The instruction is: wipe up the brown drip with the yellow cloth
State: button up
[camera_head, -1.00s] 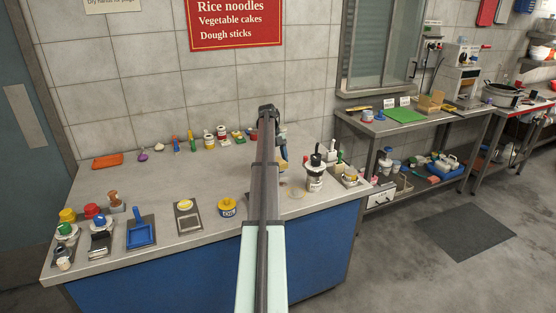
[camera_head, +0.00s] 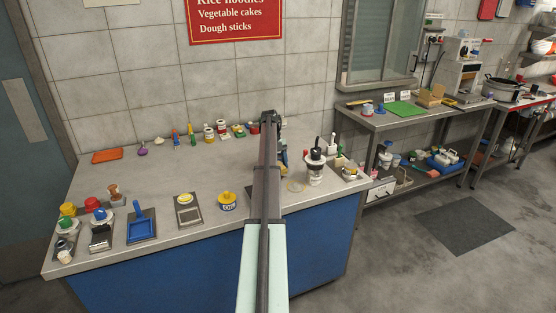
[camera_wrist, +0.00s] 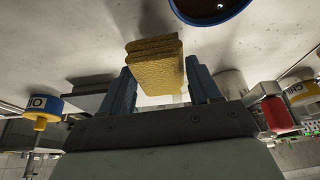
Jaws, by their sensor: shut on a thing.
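In the wrist view my gripper (camera_wrist: 162,82) has its two blue fingers shut on the yellow cloth (camera_wrist: 157,66), a thick folded pad. The cloth sticks out beyond the fingertips over a pale worktop; I cannot tell whether it touches the surface. In the head view my arm hides most of the gripper and cloth. I cannot make out the brown drip for certain in either view. A pale tan ring (camera_head: 296,185) lies on the worktop just right of my arm.
The steel worktop (camera_head: 160,180) holds a soup warmer (camera_head: 315,167) right of my arm, and a yellow tub (camera_head: 227,201) and blue dustpan (camera_head: 141,225) to its left. Small items line the back. A blue-rimmed dark round thing (camera_wrist: 207,8) is near the cloth in the wrist view.

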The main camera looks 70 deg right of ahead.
jog(key=shift+f, duration=0.45)
jog(key=shift+s+a+f, duration=0.55)
jog(key=shift+f, duration=0.25)
jog(key=shift+c, duration=0.5)
jog(key=shift+s+a, duration=1.9)
jog(key=shift+w+d, duration=2.4)
jog(key=shift+d, duration=0.1)
send_near(286, 185)
jog(key=shift+w+d+r, duration=0.55)
jog(key=shift+w+d, duration=0.25)
jog(key=shift+d, duration=0.15)
jog(key=shift+w+d+r, duration=0.55)
jog(key=shift+w+d, duration=0.2)
jog(key=shift+d, duration=0.15)
jog(key=shift+w, duration=0.1)
